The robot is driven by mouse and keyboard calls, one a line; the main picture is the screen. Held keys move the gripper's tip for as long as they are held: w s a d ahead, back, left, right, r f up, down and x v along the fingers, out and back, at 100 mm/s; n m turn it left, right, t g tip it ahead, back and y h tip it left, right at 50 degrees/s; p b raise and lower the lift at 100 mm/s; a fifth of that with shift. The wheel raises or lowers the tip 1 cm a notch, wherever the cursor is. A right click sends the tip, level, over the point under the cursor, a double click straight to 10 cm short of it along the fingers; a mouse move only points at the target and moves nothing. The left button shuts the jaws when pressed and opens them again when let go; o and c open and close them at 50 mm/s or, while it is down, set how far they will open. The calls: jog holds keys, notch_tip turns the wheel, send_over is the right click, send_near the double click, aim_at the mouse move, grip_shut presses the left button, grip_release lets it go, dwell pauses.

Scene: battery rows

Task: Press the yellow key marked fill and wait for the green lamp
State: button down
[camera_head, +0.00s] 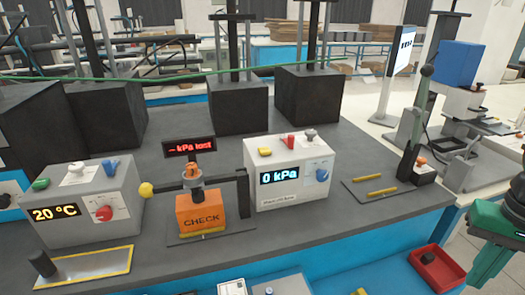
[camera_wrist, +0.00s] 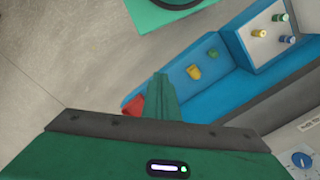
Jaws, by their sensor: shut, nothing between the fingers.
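A white box (camera_head: 286,183) with a lit "0 kPa" display (camera_head: 279,176) stands on the grey bench. On its top are a yellow key (camera_head: 265,152), a red key (camera_head: 291,141) and a grey knob-like part (camera_head: 309,135); a blue dial (camera_head: 322,175) is on its front. I cannot read a "fill" mark on the yellow key. I see no lit green lamp on this box. My gripper is shut and empty, its green fingers (camera_wrist: 160,80) pointing up in the wrist view. In the head view my green gripper body is at the right edge, apart from the box.
An orange CHECK block (camera_head: 201,212) with a red "kPa" sign (camera_head: 189,146) stands left of the box. A "20 °C" box (camera_head: 90,203) is further left. A lever press (camera_head: 425,110) stands to the right. A red bin (camera_head: 437,268) is low at the front right.

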jog(key=w+a+r+n+t+h, duration=0.15)
jog(key=w+a+r+n, duration=0.3)
jog(key=w, duration=0.75)
jog(key=w+a+r+n+t+h, duration=0.1)
jog(key=w+a+r+n+t, duration=0.35)
jog(key=w, duration=0.85)
jog(key=w+a+r+n+t, duration=0.1)
jog(key=w+a+r+n, duration=0.1)
jog(key=a, duration=0.8)
jog(key=w+a+r+n+t+y, duration=0.1)
jog(key=w+a+r, duration=0.3)
jog(key=a, duration=0.7)
jog(key=w+a+r+n+t+y, duration=0.1)
jog(key=w+a+r+n, duration=0.2)
jog(key=a, duration=0.7)
notch_tip(320, 180, up, 2)
jog(key=shift+a+r, duration=0.1)
jog(key=shift+a, duration=0.05)
send_over(265, 151)
notch_tip(265, 151, down, 8)
jog(key=shift+f, duration=0.45)
